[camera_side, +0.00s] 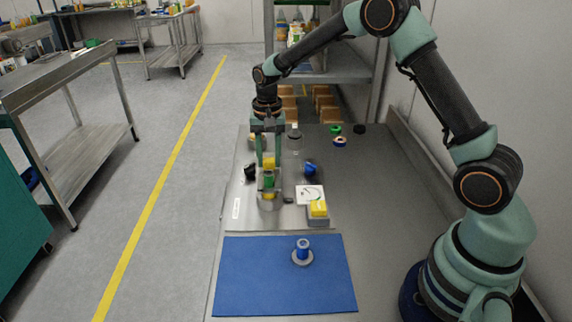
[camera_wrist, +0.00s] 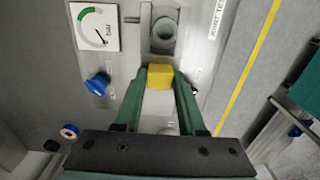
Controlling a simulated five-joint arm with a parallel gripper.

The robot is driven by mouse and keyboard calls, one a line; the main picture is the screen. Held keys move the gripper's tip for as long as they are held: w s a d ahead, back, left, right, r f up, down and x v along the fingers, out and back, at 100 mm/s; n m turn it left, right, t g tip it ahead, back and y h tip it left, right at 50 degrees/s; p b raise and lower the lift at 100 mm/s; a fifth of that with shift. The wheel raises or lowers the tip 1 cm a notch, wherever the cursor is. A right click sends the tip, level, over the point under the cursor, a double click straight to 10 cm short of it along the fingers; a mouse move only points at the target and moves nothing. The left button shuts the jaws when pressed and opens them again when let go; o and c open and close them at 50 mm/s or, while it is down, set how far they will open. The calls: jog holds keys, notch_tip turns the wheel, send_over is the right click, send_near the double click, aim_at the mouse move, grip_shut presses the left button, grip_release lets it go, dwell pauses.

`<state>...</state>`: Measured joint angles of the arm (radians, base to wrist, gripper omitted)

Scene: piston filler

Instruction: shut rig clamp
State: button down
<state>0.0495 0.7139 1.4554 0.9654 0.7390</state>
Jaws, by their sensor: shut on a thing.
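The rig is a light metal panel (camera_side: 236,205) on the bench, with parts mounted on it. My gripper (camera_side: 268,163) points down over it with its two green fingers. The fingers are shut on a yellow block, which looks like the clamp's handle; it sits between the fingertips in the wrist view (camera_wrist: 160,77). Below the block in the side view are a green piece (camera_side: 268,181) and another yellow piece (camera_side: 268,195) at a grey holder. A grey round fitting (camera_wrist: 164,29) shows just beyond the block in the wrist view. The clamp's jaw position cannot be told.
A pressure gauge (camera_wrist: 95,26) and a blue knob (camera_wrist: 97,84) are beside the clamp. A black knob (camera_side: 250,171) stands to its left. A grey box with a yellow top (camera_side: 319,208) stands near the panel's front. A blue mat (camera_side: 245,280) holds a blue-and-white spool (camera_side: 302,247).

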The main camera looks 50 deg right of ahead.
aim_at(269, 161)
jog(key=shift+c, duration=2.4)
grip_release()
jog(key=shift+s+a, duration=0.1)
jog(key=shift+a, duration=0.05)
notch_tip(269, 161, up, 12)
jog(key=shift+r, duration=0.1)
jog(key=s+a+r+n+t, duration=0.1)
jog(key=s+r+n+t, duration=0.2)
jog(key=s+r+n, duration=0.55)
jog(key=s+a+f+t, duration=0.1)
jog(key=s+f+t, duration=0.1)
jog(key=s, duration=1)
jog(key=shift+f+t, duration=0.3)
jog(key=shift+f, duration=0.5)
